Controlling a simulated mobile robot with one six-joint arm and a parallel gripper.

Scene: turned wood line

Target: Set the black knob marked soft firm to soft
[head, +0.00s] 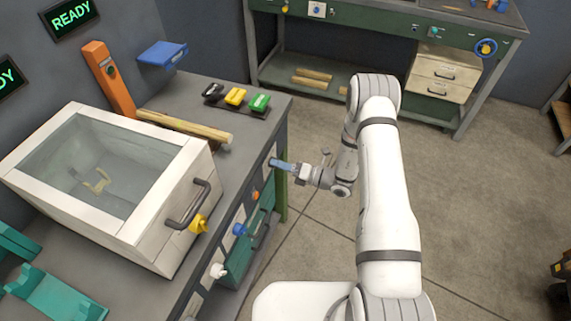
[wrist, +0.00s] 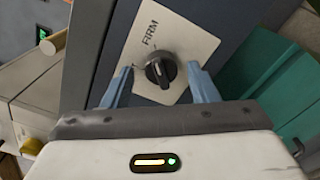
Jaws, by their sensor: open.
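In the wrist view the black knob (wrist: 160,71) sits on a white plate marked FIRM (wrist: 181,36) on the dark front panel. The word SOFT is not readable; the left finger covers part of the plate. The knob's raised grip runs roughly up and down in the picture, but its exact setting is too small to tell. My gripper (wrist: 162,74) is open, with one blue finger on each side of the knob; I cannot tell whether they touch it. In the head view my gripper (head: 280,164) is at the bench front near its far corner, and the black knob is not visible.
Below and nearer along the bench front are an orange knob (head: 255,195), a blue knob (head: 240,230) and a white knob (head: 218,271). A glass-topped box (head: 186,160) with a handle stands on the bench. The floor (head: 455,190) right of my arm is clear.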

